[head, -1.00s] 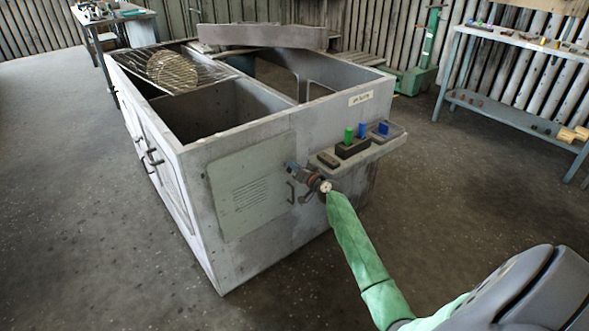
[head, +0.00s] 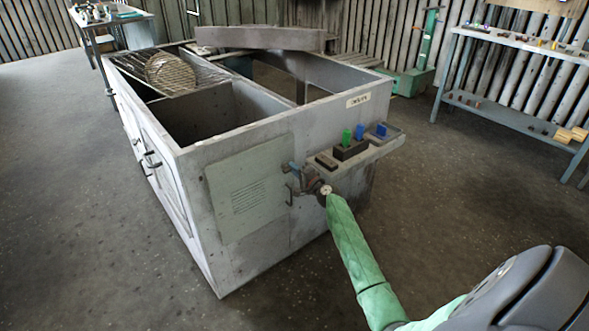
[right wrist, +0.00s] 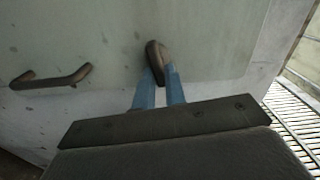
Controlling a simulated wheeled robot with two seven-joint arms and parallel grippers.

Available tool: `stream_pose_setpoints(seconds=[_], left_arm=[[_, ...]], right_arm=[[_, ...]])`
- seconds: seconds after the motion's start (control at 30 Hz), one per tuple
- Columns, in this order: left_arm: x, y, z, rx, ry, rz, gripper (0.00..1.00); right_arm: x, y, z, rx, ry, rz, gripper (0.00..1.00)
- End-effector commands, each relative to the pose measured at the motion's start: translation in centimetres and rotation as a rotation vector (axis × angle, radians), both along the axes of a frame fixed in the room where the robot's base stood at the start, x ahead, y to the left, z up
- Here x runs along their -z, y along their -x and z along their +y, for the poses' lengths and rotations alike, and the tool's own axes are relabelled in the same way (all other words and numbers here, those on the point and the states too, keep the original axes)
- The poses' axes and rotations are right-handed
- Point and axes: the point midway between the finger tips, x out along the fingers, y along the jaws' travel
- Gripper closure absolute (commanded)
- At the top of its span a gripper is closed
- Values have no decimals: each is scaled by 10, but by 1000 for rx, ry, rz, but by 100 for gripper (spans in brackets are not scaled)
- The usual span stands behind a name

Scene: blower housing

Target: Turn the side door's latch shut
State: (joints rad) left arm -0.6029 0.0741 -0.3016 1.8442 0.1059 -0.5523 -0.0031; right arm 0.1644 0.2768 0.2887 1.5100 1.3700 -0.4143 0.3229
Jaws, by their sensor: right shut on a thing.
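The side door (head: 250,190) is a pale grey-green panel with printed lines, on the near face of the grey blower housing. It looks flush with that face. My right gripper (head: 291,167) is at the door's right edge. In the right wrist view its blue fingers (right wrist: 158,78) are shut on the dark latch (right wrist: 156,58), a short rounded lever standing nearly upright in the picture. In the head view the gripper hides the latch. A dark bar handle (right wrist: 50,78) is left of the latch in the wrist view, apart from the fingers. My left gripper is not in view.
A ledge (head: 385,147) with green and blue blocks juts from the housing just above and right of my right gripper. A workbench (head: 520,115) stands at right. The floor in front is clear.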

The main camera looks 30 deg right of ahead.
Motion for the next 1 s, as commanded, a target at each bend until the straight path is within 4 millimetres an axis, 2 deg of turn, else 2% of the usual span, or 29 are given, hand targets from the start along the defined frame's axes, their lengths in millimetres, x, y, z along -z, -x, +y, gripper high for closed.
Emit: stream_pose_setpoints(seconds=[0.33,0.87,0.9,0.97,1.0], left_arm=[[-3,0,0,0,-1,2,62],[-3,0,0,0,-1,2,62],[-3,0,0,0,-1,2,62],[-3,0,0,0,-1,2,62],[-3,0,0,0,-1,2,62]], right_arm=[[4,0,3,-3,-127,13,100],[4,0,3,-4,-144,14,100],[4,0,3,-4,-144,14,80],[4,0,3,-4,-144,14,68],[4,0,2,-3,-144,14,67]])
